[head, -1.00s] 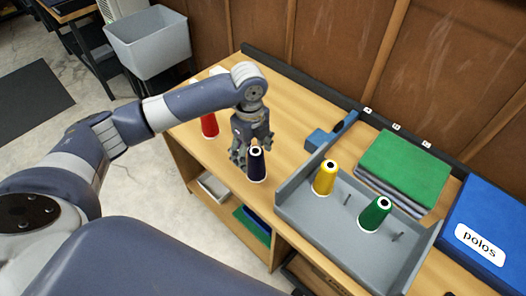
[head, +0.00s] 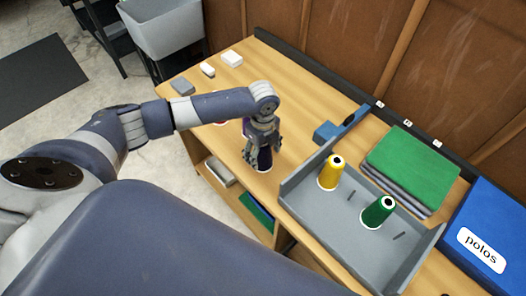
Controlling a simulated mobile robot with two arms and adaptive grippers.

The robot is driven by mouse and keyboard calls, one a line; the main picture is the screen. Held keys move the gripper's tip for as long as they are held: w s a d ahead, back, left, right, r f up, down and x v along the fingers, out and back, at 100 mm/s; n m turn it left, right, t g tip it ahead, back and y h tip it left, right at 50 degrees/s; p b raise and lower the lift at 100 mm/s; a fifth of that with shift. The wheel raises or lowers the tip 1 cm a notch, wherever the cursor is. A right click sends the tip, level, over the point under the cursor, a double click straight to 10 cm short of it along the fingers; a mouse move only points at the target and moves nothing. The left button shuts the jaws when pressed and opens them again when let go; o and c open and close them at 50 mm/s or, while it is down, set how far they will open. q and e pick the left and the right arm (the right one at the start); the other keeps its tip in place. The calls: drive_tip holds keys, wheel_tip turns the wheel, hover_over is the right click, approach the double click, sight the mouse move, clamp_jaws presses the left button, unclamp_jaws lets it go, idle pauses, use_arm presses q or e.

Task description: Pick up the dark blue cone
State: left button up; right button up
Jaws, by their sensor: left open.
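The dark blue cone (head: 264,160) stands upright on the wooden bench top, near its front edge. My left gripper (head: 262,152) is over it, pointing down, with its fingers around the cone's sides. The fingers are open, and I cannot tell whether they touch the cone. The hand hides the cone's top and much of its body. My right gripper is not in view.
A grey tray (head: 331,228) holds an upright yellow cone (head: 331,173) and green cone (head: 378,212), with bare pegs. A blue tool (head: 341,126) lies behind it. Folded cloths (head: 411,162) and a blue "polos" box (head: 490,240) are right. My arm mostly hides a red cone.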

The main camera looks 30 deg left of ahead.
use_arm(q)
drive_tip(key=shift+f, duration=0.8)
drive_tip(key=c, duration=1.2)
drive_tip(key=shift+r, duration=0.1)
wheel_tip(320, 180, up, 10)
drive_tip(key=shift+f+b, duration=0.1)
drive_tip(key=shift+b, duration=0.7)
